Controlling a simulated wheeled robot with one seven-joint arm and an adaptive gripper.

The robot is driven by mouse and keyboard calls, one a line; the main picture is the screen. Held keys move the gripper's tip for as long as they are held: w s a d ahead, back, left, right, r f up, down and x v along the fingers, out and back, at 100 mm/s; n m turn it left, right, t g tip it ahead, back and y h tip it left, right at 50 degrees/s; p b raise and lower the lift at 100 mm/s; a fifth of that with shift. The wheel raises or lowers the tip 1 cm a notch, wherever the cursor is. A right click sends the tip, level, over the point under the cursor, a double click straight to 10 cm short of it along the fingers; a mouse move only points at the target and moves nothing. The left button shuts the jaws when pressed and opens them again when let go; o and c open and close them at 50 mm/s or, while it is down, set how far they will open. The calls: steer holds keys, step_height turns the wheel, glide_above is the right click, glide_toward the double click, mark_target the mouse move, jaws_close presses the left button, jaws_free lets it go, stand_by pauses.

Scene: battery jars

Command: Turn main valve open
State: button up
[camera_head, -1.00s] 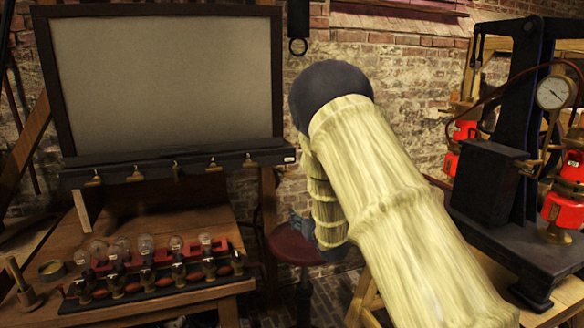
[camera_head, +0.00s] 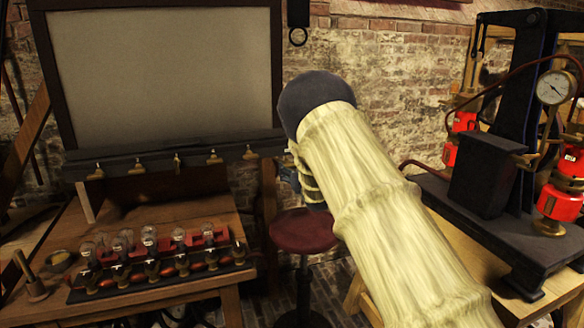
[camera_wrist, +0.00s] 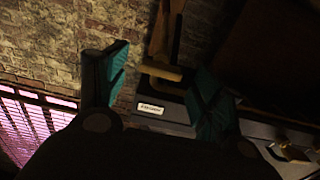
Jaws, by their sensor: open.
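A dark rail (camera_head: 226,155) with several small brass valves (camera_head: 136,168) runs below the big grey board. In the wrist view, the rail's end carries a small white label (camera_wrist: 150,108), too blurred to read. A brass L-shaped handle (camera_wrist: 162,72) sits just above the label; I cannot tell for certain that it is the main valve. My gripper (camera_wrist: 160,65) is open, its teal-padded fingers on either side of the handle in the picture. No contact is visible. Another brass valve (camera_wrist: 285,146) is at lower right. In the head view my forearm hides the gripper.
A wooden bench (camera_head: 190,210) holds a row of bulbs (camera_head: 148,236). A red stool (camera_head: 303,231) stands beside it. At right, a dark machine with a pressure gauge (camera_head: 555,88) and red cylinders (camera_head: 560,200) stands on a wooden table. A brick wall (camera_head: 400,100) is behind.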

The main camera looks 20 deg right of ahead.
steer(key=shift+w+a, duration=0.1)
steer(key=shift+w, duration=0.65)
steer(key=c, duration=1)
steer(key=shift+n+b, duration=2)
steer(key=shift+n, duration=0.3)
steer(key=o, duration=1)
